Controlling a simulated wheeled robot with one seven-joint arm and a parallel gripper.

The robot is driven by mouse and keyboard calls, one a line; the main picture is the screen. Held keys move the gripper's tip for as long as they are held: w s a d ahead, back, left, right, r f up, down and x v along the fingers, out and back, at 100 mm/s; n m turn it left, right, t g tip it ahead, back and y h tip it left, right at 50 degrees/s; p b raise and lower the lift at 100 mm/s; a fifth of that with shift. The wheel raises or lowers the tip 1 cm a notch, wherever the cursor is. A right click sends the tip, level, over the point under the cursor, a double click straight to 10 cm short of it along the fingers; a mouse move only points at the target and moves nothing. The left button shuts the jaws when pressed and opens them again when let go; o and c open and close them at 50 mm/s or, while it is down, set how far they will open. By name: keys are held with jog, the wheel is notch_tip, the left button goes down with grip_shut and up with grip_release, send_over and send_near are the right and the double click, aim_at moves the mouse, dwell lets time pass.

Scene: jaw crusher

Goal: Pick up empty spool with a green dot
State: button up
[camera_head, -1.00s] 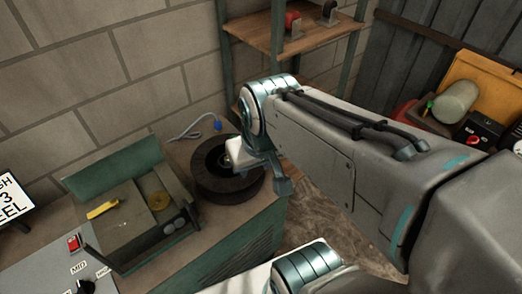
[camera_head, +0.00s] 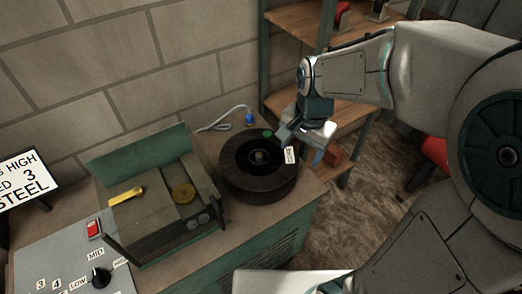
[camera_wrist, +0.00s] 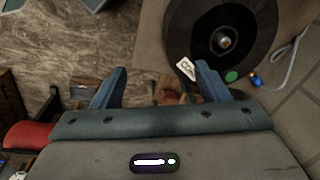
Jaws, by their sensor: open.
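The black spool (camera_head: 258,168) lies flat on the cabinet top, with a green dot (camera_head: 267,133) on its far rim and a white label (camera_head: 290,156) on its right side. The spool also shows in the wrist view (camera_wrist: 215,40), at the upper right, with the green dot (camera_wrist: 232,76) near my right-hand finger. My gripper (camera_head: 298,138) is open and empty. It hangs at the spool's right rim in the head view. In the wrist view its two fingers (camera_wrist: 158,85) are apart, and the right-hand one overlaps the spool's edge. I cannot tell whether it touches.
A green-sided machine tray (camera_head: 150,205) holding a yellow-handled tool (camera_head: 126,195) and a brass disc (camera_head: 183,193) stands left of the spool. A blue-plugged cable (camera_head: 225,120) lies behind it. Wooden shelves (camera_head: 295,25) stand at the right back. A control panel (camera_head: 75,270) is at the lower left.

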jog(key=w+a+f+m, duration=0.1)
jog(key=f, duration=0.3)
jog(key=w+a+f+m, duration=0.1)
jog(key=f, duration=0.4)
jog(key=w+a+f+m+b, duration=0.1)
jog(key=f, duration=0.3)
jog(key=shift+w+a+f+g+h, duration=0.1)
jog(key=shift+a+f+g+h, duration=0.1)
jog(key=shift+a+g+h, duration=0.15)
jog(key=shift+w+d+f, duration=0.1)
jog(key=shift+w+f, duration=0.15)
jog(key=shift+f, duration=1.2)
jog(key=shift+w+f, duration=0.2)
jog(key=shift+f, duration=1.2)
jog(key=c, duration=1.4)
jog(key=shift+o, duration=0.2)
jog(key=shift+r, duration=0.1)
notch_tip(320, 180, up, 18)
notch_tip(320, 180, up, 13)
jog(key=p, duration=1.1)
send_over(281, 176)
